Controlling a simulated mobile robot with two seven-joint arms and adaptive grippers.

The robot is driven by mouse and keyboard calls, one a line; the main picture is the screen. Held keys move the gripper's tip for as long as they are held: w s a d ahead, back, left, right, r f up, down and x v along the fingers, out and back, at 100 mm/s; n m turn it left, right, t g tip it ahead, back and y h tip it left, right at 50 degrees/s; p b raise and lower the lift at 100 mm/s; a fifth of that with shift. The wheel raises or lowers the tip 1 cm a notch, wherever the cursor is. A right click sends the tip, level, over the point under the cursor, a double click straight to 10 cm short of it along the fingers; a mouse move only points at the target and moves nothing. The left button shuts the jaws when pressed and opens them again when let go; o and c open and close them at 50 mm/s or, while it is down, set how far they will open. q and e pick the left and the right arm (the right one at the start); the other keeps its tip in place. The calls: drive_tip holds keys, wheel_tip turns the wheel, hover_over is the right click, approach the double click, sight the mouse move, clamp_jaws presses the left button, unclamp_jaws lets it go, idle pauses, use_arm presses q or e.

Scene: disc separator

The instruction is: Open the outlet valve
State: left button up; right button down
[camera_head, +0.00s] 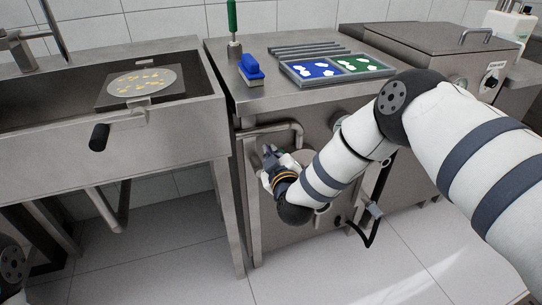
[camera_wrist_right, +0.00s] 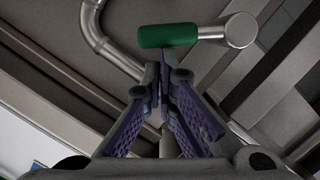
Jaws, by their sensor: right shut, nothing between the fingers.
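The outlet valve shows in the right wrist view as a green handle (camera_wrist_right: 167,36) on a short metal stem that ends in a round metal cap (camera_wrist_right: 240,30). My right gripper (camera_wrist_right: 164,72) is shut and empty, its fingertips just below the green handle in that view. I cannot tell whether they touch it. The valve handle is hidden there behind the gripper and arm. My left gripper is out of view.
A sink (camera_head: 195,85) with a strainer plate (camera_head: 141,84) stands left. A black-handled lever (camera_head: 99,137) sticks out from it.

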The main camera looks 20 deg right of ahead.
drive_tip(key=d+f+m+y, duration=0.1)
drive_tip(key=d+m, duration=0.1)
drive_tip(key=d+f+m+y, duration=0.1)
drive_tip(key=d+f+m, duration=0.1)
drive_tip(key=m, duration=0.1)
drive_tip(key=shift+w+f, duration=0.1)
drive_tip(key=shift+f, duration=0.15)
drive_tip(key=shift+b, duration=0.3)
idle(0.5)
